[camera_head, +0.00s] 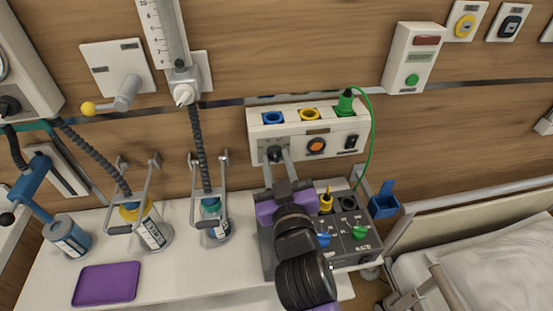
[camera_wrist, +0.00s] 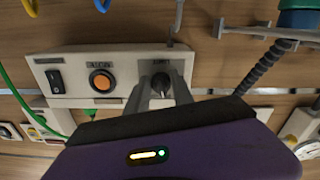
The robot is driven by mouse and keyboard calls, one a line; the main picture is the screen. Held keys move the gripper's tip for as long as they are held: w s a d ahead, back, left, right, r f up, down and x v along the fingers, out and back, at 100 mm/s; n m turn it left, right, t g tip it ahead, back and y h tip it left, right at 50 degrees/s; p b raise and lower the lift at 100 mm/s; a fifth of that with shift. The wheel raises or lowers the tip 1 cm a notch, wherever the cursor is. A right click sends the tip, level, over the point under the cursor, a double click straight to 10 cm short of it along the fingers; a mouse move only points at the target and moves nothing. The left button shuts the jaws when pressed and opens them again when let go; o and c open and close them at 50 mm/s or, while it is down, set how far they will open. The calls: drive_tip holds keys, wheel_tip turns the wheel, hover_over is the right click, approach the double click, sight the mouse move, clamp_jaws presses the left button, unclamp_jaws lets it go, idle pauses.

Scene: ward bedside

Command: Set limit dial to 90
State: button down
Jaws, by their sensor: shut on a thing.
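My gripper (camera_head: 281,163) reaches up to the left end of the white wall panel (camera_head: 340,122). Its two grey fingers are shut on a black knob (camera_wrist: 161,83), one finger on each side. In the head view the fingers and wrist largely cover this knob. A small label above it in the wrist view is too blurred to read surely. On the counter, a grey box (camera_head: 349,222) carries a blue knob (camera_head: 323,240) and a green knob (camera_head: 360,232).
The panel has an orange button (camera_head: 316,145), a black switch (camera_head: 351,142) and a green plug (camera_head: 345,104) with a green cable. Bottles with hoses and wire holders, including one yellow-topped bottle (camera_head: 150,232), stand left beside a purple tray (camera_head: 106,284). A bed (camera_head: 490,265) is right.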

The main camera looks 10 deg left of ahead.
drive_tip(key=shift+d+n, duration=0.1)
drive_tip(key=shift+n, duration=0.7)
drive_tip(key=shift+p, duration=0.3)
drive_tip(key=c, duration=1.1)
unclamp_jaws()
drive_tip(key=b+v, duration=0.1)
drive_tip(key=v, duration=0.6)
drive_tip(key=shift+s+d, duration=0.1)
drive_tip(key=shift+s, duration=0.3)
